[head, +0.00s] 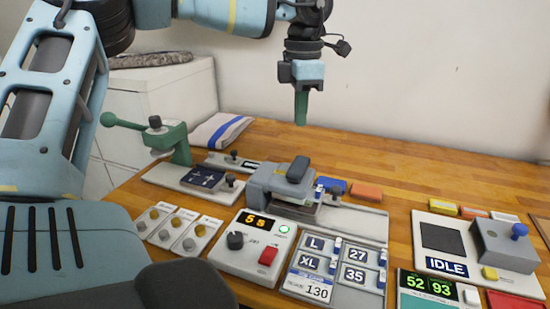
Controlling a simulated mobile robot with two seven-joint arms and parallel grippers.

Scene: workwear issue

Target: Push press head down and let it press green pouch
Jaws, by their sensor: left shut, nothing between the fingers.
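The grey press head (270,182) with a dark handle (298,168) on top sits mid-table on a pale base. It looks low over the base, but whether it is fully down I cannot tell. No green pouch is clearly visible; anything under the head is hidden. My left gripper (301,108) hangs above and slightly beyond the press, its green fingers shut, empty and pointing down, clear of the press. My right gripper is not in view.
A timer box (252,246) reading 5 s with a lit green button stands in front. A green lever press (175,142) is left. Label tiles (337,272) lie in front. An IDLE unit (445,266) with a blue-knobbed block is right. The wooden table behind is clear.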

